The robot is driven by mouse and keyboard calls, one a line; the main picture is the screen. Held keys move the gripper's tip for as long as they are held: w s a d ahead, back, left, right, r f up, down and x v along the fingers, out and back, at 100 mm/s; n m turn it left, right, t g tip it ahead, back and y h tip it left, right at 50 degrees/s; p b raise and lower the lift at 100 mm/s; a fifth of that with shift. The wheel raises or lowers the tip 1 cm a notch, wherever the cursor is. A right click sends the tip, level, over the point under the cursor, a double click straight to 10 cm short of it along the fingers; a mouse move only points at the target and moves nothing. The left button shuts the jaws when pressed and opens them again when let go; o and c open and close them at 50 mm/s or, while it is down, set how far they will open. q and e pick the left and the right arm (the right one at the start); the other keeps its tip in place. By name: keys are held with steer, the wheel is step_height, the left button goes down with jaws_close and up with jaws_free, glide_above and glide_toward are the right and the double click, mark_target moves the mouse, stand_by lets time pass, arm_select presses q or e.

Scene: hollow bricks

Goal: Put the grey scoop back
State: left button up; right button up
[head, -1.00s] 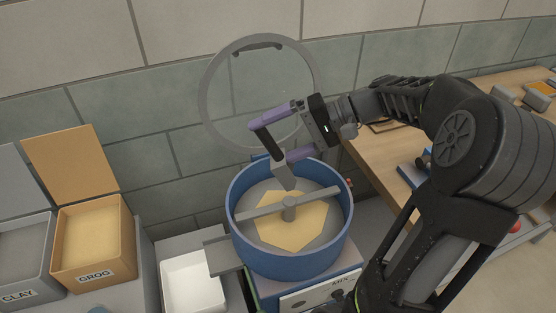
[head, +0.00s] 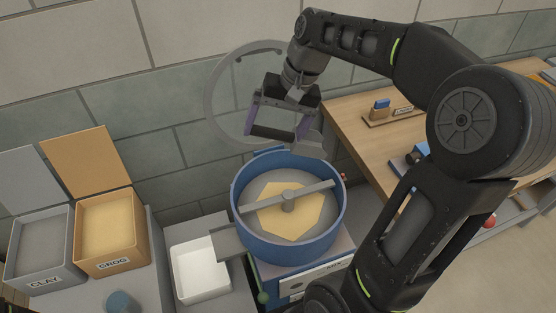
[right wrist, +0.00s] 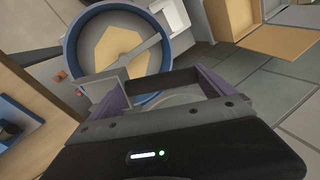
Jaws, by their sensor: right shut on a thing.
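My right gripper (head: 282,118) is raised above and behind the blue mixer pan (head: 238,217), in front of the tilted-up ring lid (head: 213,92). Its purple fingers are shut on the grey scoop, whose dark handle bar (head: 272,133) spans between them. In the right wrist view, the right gripper (right wrist: 155,90) has the grey scoop's boxy head (right wrist: 108,90) beside the left-hand finger, with the pan behind. My left gripper is out of view.
The pan holds pale powder under a grey crossbar (head: 310,190). GROG (head: 113,263) and CLAY (head: 45,283) bins stand open at left, with a white tray (head: 200,285) between them and the mixer. A wooden table (head: 350,120) at right carries a small stand with a blue piece (head: 380,107).

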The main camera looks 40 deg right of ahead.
steer(key=shift+r+g+h, duration=0.15)
steer(key=shift+g+h, duration=0.15)
steer(key=shift+h, duration=0.1)
